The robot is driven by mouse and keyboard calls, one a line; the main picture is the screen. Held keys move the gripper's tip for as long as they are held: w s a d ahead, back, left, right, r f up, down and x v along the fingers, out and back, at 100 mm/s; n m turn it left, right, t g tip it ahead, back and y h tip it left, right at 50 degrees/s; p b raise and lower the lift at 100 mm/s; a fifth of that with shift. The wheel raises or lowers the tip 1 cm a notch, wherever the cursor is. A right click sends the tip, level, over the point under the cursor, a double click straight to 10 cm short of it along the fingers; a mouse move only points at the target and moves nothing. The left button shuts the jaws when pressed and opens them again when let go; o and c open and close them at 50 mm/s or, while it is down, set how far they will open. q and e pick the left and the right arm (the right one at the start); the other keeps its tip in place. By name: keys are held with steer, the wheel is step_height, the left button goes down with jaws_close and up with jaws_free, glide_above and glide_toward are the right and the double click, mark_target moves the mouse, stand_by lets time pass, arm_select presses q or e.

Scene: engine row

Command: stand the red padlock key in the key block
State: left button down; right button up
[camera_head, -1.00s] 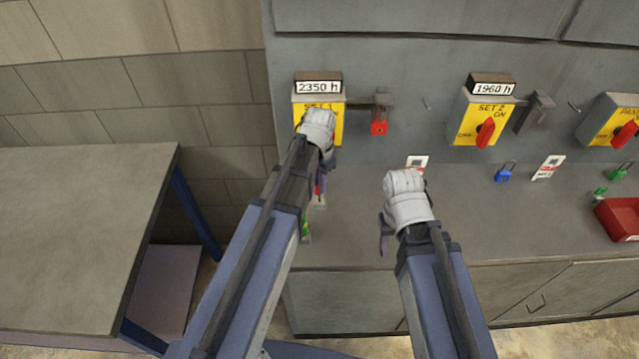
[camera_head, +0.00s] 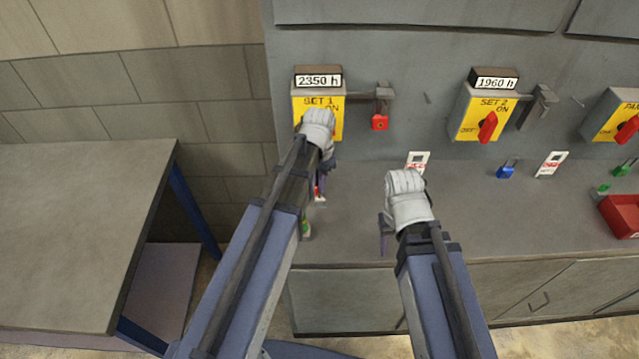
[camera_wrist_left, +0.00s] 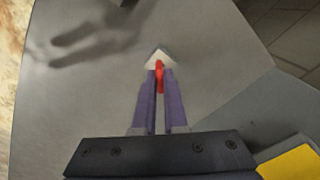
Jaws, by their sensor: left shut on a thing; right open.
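My left gripper (camera_wrist_left: 160,85) is shut on the red key (camera_wrist_left: 159,80), which shows between its purple fingers in the left wrist view. A pale, square block (camera_wrist_left: 159,57), which looks like the key block, is on the bench just beyond the key's tip. I cannot tell whether the key touches it or is in it. In the head view, a bit of the red key (camera_head: 317,190) and the pale block (camera_head: 320,198) show beside my left arm, partly hidden by it. My right gripper (camera_head: 385,235) is open and empty over the bench, to the right.
The grey bench (camera_head: 470,220) has a white-and-red tag (camera_head: 418,161), a blue padlock (camera_head: 505,172) and a red tray (camera_head: 622,214) on it. A red padlock (camera_head: 379,122) hangs beside the yellow SET 1 switch (camera_head: 304,104). A green item (camera_head: 305,228) is near my left forearm.

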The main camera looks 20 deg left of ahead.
arm_select(q)
steer(key=shift+f+b, duration=0.9)
steer(key=shift+f, duration=0.05)
arm_select(e)
steer(key=shift+f, duration=1)
arm_select(q)
steer(key=c, duration=0.9)
jaws_free()
steer(key=shift+r, duration=0.1)
arm_select(e)
steer(key=shift+r, duration=0.1)
arm_select(q)
step_height(320, 180, up, 8)
steer(key=p, duration=0.8)
arm_select(e)
step_height(320, 180, up, 8)
arm_select(q)
steer(key=shift+f, duration=0.2)
arm_select(e)
steer(key=shift+f, duration=0.2)
